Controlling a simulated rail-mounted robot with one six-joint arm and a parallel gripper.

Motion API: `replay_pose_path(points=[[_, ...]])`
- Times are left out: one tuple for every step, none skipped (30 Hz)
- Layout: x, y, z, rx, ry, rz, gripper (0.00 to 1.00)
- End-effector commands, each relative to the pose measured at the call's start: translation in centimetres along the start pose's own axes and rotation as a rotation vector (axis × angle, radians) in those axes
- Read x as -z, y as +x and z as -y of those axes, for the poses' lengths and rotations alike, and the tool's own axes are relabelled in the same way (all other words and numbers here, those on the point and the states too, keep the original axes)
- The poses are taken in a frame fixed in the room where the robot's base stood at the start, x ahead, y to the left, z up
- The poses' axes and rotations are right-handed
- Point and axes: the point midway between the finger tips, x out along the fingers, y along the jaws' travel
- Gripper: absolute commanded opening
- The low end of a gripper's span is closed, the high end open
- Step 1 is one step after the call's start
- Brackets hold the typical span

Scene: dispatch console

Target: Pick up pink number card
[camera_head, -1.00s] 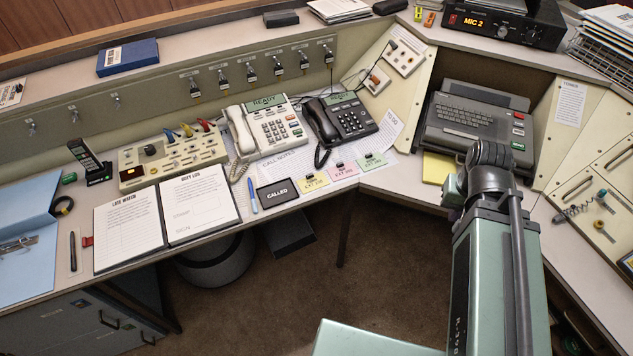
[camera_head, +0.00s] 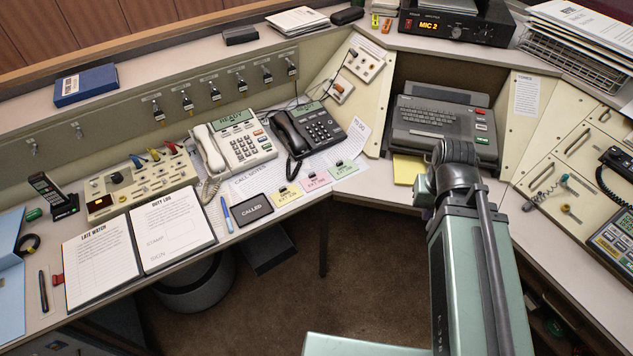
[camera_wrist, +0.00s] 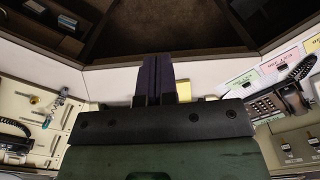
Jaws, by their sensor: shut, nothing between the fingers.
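The pink number card (camera_head: 315,181) lies flat near the desk's front edge, between a yellow card (camera_head: 286,197) and a green card (camera_head: 344,169), with a small dark clip at its back edge. In the wrist view the pink card (camera_wrist: 279,62) shows at the upper right, upside down, beside the green card (camera_wrist: 243,78). My gripper (camera_wrist: 157,75) has dark fingers together with nothing between them, well to the side of the cards and apart from them. In the head view my arm mostly hides the gripper.
A black "CALLED" plate (camera_head: 254,209) and a blue pen (camera_head: 227,214) lie left of the cards. A white phone (camera_head: 236,141) and a dark phone (camera_head: 309,132) stand behind them. A yellow pad (camera_head: 407,168) lies near my arm, before the typewriter-like terminal (camera_head: 441,125).

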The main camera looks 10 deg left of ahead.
Motion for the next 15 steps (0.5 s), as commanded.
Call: replay_pose_path(points=[[0.00,0.00,0.00,0.000,0.000,0.000,0.00],[0.00,0.00,0.00,0.000,0.000,0.000,0.00],[0.00,0.00,0.00,0.000,0.000,0.000,0.00],[0.00,0.00,0.00,0.000,0.000,0.000,0.00],[0.00,0.00,0.00,0.000,0.000,0.000,0.00],[0.00,0.00,0.00,0.000,0.000,0.000,0.00],[0.00,0.00,0.00,0.000,0.000,0.000,0.00],[0.00,0.00,0.00,0.000,0.000,0.000,0.00],[0.00,0.00,0.00,0.000,0.000,0.000,0.00],[0.00,0.00,0.00,0.000,0.000,0.000,0.00],[0.00,0.00,0.00,0.000,0.000,0.000,0.00],[0.00,0.00,0.00,0.000,0.000,0.000,0.02],[0.00,0.00,0.00,0.000,0.000,0.000,0.06],[0.00,0.00,0.00,0.000,0.000,0.000,0.11],[0.00,0.00,0.00,0.000,0.000,0.000,0.17]])
